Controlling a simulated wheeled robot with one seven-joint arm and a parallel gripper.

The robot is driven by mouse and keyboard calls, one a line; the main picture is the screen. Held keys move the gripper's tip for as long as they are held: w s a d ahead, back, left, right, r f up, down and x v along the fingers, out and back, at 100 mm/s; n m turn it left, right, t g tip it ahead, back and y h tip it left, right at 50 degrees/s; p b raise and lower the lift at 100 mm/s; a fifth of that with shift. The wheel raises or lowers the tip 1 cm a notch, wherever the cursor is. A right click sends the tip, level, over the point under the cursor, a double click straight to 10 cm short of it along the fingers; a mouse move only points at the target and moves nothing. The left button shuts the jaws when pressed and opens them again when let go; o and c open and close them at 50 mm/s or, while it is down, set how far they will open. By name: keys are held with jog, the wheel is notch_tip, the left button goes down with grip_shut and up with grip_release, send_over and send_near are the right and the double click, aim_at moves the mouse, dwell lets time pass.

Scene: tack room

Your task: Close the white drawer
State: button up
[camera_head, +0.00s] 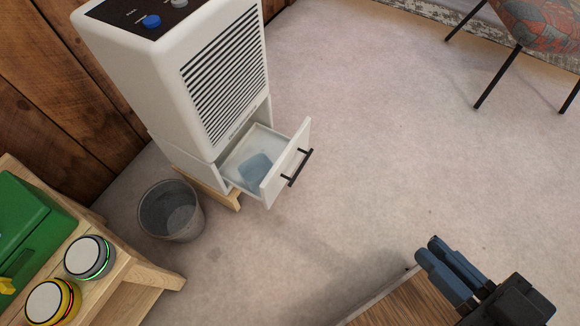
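The white drawer (285,166) sticks out from the bottom of a white louvred cabinet-like appliance (170,60). It stands open, with a dark bar handle (298,167) on its front. A pale blue item (255,172) lies inside it. My gripper (440,262) is at the lower right, well to the right of and nearer than the drawer, touching nothing that I can see. Its dark fingers lie close side by side, and I cannot tell whether there is a gap between them.
A grey bin (170,212) stands left of the drawer. A wooden bench (135,275) with a green box (30,225) and round-topped canisters is at lower left. A brown wooden surface (400,305) lies by my gripper. A patterned chair (545,25) is at upper right. The floor between is clear.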

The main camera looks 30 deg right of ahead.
jog(key=w+d+f+m+g, duration=0.1)
jog(key=f, duration=0.3)
jog(key=w+d+f+m+g, duration=0.1)
jog(key=w+f+m, duration=0.1)
jog(key=f, duration=0.3)
jog(key=w+d+f+m+g+h, duration=0.1)
jog(key=w+f, duration=0.1)
jog(key=f, duration=0.2)
jog(key=shift+w+d+f+m+p, duration=0.15)
jog(key=shift+d+m+p, duration=0.1)
jog(key=shift+m+p, duration=0.1)
grip_shut()
jog(key=w+d+f+m+g+y+p, duration=0.1)
jog(key=w+d+f+m+g+y, duration=0.25)
jog(key=w, duration=0.55)
jog(key=w+d+f+m+g+y, duration=0.1)
jog(key=w+d+f+m+y, duration=0.2)
jog(key=w+f, duration=0.5)
jog(key=w+a+f+h+b, duration=0.1)
jog(key=w+a+f+b, duration=0.4)
jog(key=w, duration=0.5)
jog(key=shift+w+f+m, duration=0.2)
jog(key=shift+f+m, duration=0.2)
jog(key=shift+f, duration=0.9)
jog(key=shift+a+h, duration=0.15)
jog(key=shift+h, duration=0.1)
jog(key=w+a, duration=0.7)
jog(key=w, duration=0.6)
jog(key=shift+w+a, duration=0.25)
jog(key=shift+a, duration=0.1)
